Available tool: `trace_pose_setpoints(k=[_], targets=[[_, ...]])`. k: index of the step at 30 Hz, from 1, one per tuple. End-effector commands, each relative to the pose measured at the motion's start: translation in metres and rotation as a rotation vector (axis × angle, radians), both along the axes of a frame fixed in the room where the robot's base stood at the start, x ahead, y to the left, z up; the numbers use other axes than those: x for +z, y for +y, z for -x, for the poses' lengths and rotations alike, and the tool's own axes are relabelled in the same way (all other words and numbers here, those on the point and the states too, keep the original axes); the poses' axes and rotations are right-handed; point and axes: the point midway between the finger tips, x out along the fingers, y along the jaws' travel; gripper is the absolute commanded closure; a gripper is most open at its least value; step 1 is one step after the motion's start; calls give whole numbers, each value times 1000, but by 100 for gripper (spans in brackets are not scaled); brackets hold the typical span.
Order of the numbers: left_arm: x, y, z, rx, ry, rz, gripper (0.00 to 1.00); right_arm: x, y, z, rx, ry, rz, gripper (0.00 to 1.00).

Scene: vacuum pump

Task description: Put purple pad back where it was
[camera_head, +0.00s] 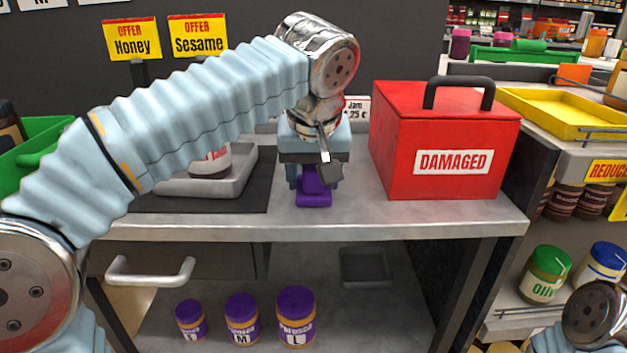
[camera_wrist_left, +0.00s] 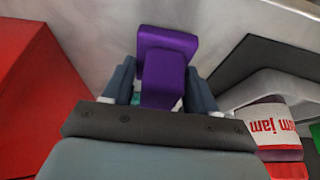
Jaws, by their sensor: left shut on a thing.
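The purple pad (camera_head: 314,196) is at the front part of the grey counter, just left of the red box. It also shows in the left wrist view (camera_wrist_left: 166,70), between the two fingers. My left gripper (camera_head: 312,182) points down at the counter and is shut on the purple pad. The pad's lower part looks on or very close to the counter top; I cannot tell if it touches. The gripper hides the pad's upper part. Of my right arm only a part shows at the lower right corner, and its gripper is out of view.
A red box marked DAMAGED (camera_head: 440,150) stands right of the gripper. A grey tray (camera_head: 240,181) with a jam jar (camera_head: 212,160) sits on a dark mat (camera_head: 258,200) to the left. Several purple-lidded jars, including one marked L (camera_head: 296,317), stand on the shelf below.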

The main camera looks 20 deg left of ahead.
Motion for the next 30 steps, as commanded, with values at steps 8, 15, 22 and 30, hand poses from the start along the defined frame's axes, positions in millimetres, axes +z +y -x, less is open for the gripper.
trace_pose_setpoints(k=[8, 15, 22, 30], targets=[[-1, 0, 0, 1, 0, 0, 71, 0, 0, 0, 0, -1, 0, 57], [-3, 0, 0, 0, 0, 0, 19, -1, -1, -1, -2, -1, 1, 57], [-3, 0, 0, 0, 0, 0, 17, -1, -1, -1, -1, -2, 1, 57], [23, -3, 8, -1, -4, 2, 17, 8, 2, 0, 2, 0, -2, 57]])
